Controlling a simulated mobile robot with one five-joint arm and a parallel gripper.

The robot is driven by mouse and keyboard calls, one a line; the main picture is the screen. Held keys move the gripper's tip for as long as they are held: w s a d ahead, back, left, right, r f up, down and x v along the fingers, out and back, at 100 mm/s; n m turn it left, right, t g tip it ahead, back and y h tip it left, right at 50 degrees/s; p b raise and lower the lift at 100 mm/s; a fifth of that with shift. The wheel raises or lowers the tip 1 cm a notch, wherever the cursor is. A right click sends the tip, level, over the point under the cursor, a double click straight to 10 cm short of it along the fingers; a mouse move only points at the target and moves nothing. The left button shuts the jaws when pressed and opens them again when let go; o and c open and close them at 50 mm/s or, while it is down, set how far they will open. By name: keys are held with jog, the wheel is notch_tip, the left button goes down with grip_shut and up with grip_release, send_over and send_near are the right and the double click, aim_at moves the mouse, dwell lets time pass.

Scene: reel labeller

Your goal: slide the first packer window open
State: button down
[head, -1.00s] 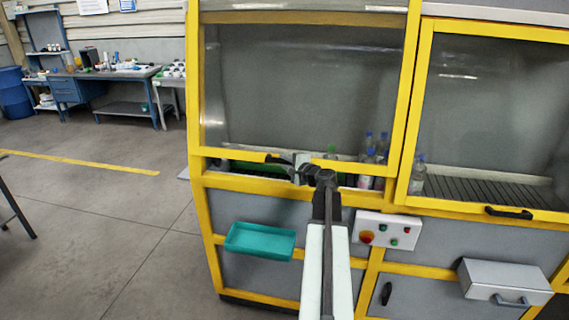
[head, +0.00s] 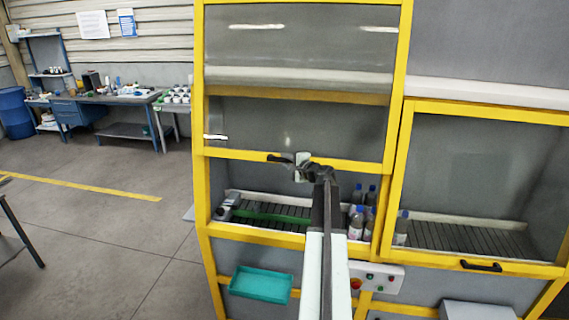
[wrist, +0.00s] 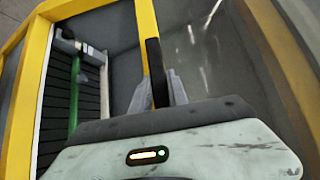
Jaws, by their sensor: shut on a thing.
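The first packer window (head: 290,125) is the left of two yellow-framed glass panes on the machine. It stands partly raised, with an open gap below its bottom rail showing the conveyor (head: 268,207). My gripper (head: 290,160) is at that bottom rail, shut on the window's black handle (head: 276,158). In the wrist view the dark handle (wrist: 156,72) lies between the grey fingers, beside the yellow rail. The fingers hide part of the handle.
Bottles (head: 362,212) stand on the conveyor at the right of the gap. The second window (head: 480,180) is down. A teal tray (head: 261,282) and a control box (head: 376,276) with buttons are on the front below.

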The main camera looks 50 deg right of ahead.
jog(key=shift+d+r, duration=0.15)
jog(key=shift+r, duration=0.5)
jog(key=shift+f, duration=0.1)
jog(key=shift+w, duration=0.1)
jog(key=c, duration=1.3)
grip_release()
jog(key=s+a+f+b, duration=0.1)
jog(key=a+f+b, duration=0.1)
jog(key=f+b, duration=0.8)
jog(key=s+a+f+b, duration=0.2)
jog(key=f+b, duration=0.8)
jog(key=s+a+f+b, duration=0.1)
jog(key=a+f+b, duration=0.2)
jog(key=f+b, duration=0.7)
jog(key=s, duration=0.1)
jog(key=s+r+p, duration=0.2)
jog(key=s, duration=0.1)
jog(key=shift+s+a, duration=0.1)
